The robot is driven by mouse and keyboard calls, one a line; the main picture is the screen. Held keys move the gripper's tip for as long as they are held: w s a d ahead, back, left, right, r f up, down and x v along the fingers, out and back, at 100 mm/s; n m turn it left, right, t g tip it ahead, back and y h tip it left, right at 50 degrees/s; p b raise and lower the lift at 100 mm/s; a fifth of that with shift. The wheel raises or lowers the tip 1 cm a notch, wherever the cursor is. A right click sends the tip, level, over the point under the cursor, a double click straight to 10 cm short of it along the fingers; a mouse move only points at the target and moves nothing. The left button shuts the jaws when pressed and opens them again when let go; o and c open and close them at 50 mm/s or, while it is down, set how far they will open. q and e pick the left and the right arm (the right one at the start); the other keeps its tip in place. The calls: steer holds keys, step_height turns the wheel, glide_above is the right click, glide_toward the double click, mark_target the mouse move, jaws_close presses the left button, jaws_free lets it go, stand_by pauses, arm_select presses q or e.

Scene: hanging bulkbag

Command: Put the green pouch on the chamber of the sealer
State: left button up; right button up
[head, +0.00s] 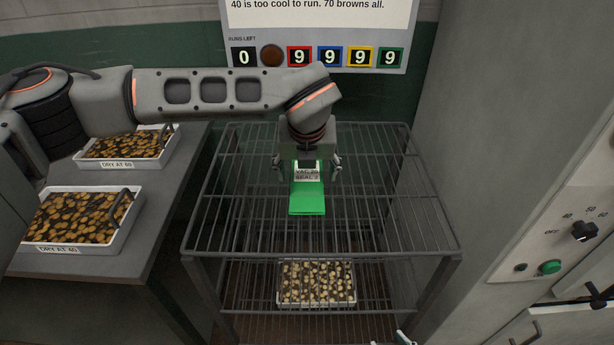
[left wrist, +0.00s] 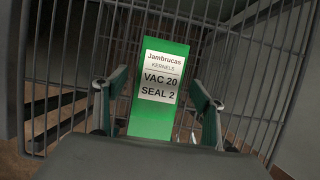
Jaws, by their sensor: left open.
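The green pouch (head: 307,200) is at the wire rack's top level, below my left gripper. Its white label shows in the left wrist view (left wrist: 162,75) and reads "Jambrucas kernels, VAC 20, SEAL 2". My left gripper (head: 307,172) is open, pointing down over the pouch's labelled end. In the left wrist view the fingers (left wrist: 160,105) stand on either side of the pouch, with a gap showing at each side. I cannot tell whether the pouch rests on the wires. I see no sealer or chamber in either view.
The wire rack (head: 225,215) has a tray of pieces (head: 316,283) on its lower shelf. Two labelled trays (head: 80,220) stand on the grey table at left. A panel with a knob (head: 585,232) and green button (head: 550,267) is at right. A sign (head: 320,40) hangs behind.

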arm_select(q)
steer(key=c, duration=1.2)
steer(key=shift+c, duration=0.7)
steer(key=shift+r, duration=0.15)
